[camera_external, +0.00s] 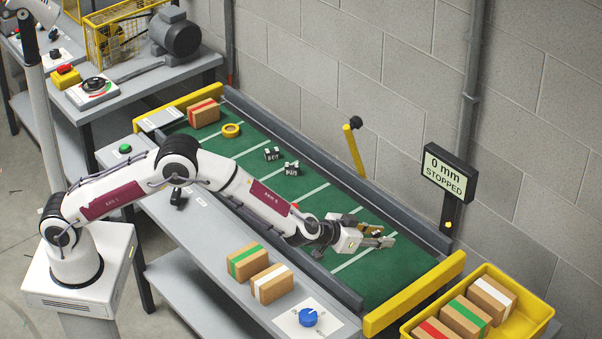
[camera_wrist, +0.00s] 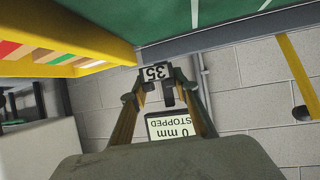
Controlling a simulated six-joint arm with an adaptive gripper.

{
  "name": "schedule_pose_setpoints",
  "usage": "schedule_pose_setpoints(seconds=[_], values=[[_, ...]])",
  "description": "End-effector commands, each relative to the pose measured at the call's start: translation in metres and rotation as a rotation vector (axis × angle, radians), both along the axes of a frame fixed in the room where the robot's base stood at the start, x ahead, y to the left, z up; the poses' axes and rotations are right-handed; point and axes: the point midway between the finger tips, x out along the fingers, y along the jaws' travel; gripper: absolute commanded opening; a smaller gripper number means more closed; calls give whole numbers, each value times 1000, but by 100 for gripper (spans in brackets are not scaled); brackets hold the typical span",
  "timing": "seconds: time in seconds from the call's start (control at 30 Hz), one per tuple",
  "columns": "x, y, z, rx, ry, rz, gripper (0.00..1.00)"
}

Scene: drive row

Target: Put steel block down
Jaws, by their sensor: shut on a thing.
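My gripper (camera_external: 377,237) is over the far right end of the green conveyor belt (camera_external: 335,205), reaching sideways. In the wrist view my gripper (camera_wrist: 160,92) is shut on a small dark block (camera_wrist: 155,73) with a white label reading 35, held at the fingertips. In the external view the held block is too small and covered to make out clearly. The gap between it and the belt cannot be judged exactly. Two small dark blocks with white labels (camera_external: 273,154) (camera_external: 291,168) stand on the belt further back.
A yellow end bar (camera_external: 415,293) closes the belt's near end. A yellow crate (camera_external: 545,310) with striped boxes is at right. A display (camera_external: 447,170) reads "0 mm STOPPED". A yellow ring (camera_external: 231,130) and red-striped box (camera_external: 204,112) are at the belt's far end. A yellow post (camera_external: 354,150) rises behind.

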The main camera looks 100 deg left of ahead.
Motion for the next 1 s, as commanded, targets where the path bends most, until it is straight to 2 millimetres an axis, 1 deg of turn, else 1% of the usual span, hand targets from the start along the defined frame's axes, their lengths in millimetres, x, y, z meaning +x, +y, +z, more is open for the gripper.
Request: schedule_pose_setpoints(seconds=[0.17, 0.27, 0.37, 0.47, 0.6, 0.67, 0.8, 1.0], values=[[-3, 18, 2, 1, -1, 21, 0], [-7, 36, 5, 1, -2, 44, 0], [-14, 61, 8, 1, -2, 75, 0], [-24, 91, 11, 1, -3, 110, 0], [-41, 136, 15, 2, -1, 146, 0], [-49, 154, 16, 1, 0, 158, 0], [-69, 195, 21, 1, -1, 182, 0], [-100, 251, 25, 3, 1, 209, 0]])
